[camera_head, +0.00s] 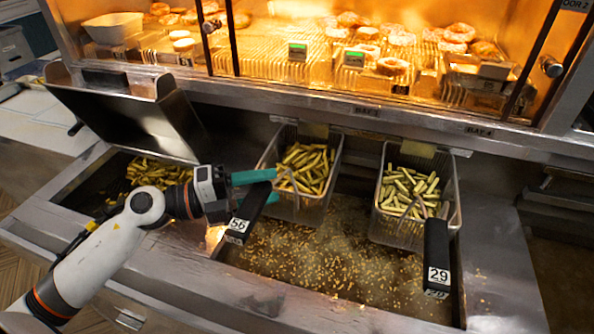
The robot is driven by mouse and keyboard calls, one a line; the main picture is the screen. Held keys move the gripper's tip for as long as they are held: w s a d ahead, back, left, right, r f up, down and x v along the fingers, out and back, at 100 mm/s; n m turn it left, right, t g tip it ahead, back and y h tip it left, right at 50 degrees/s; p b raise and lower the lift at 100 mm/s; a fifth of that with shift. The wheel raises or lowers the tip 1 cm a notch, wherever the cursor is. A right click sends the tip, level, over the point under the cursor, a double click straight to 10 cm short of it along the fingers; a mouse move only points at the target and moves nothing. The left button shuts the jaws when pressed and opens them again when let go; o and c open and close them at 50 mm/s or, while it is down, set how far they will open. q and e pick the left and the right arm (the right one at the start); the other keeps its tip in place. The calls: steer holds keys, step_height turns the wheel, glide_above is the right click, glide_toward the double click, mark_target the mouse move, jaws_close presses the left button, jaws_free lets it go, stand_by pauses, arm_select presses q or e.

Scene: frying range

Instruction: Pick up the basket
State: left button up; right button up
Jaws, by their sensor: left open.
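Two wire baskets filled with fries hang over the fryer. The left basket (318,212) has a black handle (246,217) labelled 56. The right basket (398,228) has a black handle (437,255) labelled 29. My left gripper (283,187), with green fingers, reaches in from the left at the upper end of the 56 handle. Its fingers are open, one above the other, and the handle's top lies close to them. I cannot tell whether they touch it. My right gripper is not in view.
The fryer vat (320,262) holds bubbling oil with floating crumbs. More fries (155,172) lie in a bin at left, below a tilted metal lid (135,118). A lit glass cabinet (330,50) with doughnuts stands behind.

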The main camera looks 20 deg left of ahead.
arm_select(q)
steer(key=shift+w+d, duration=0.15)
steer(key=shift+d, duration=0.15)
jaws_close()
steer(key=shift+a+r, duration=0.1)
steer(key=shift+r, duration=0.05)
stand_by(0.3)
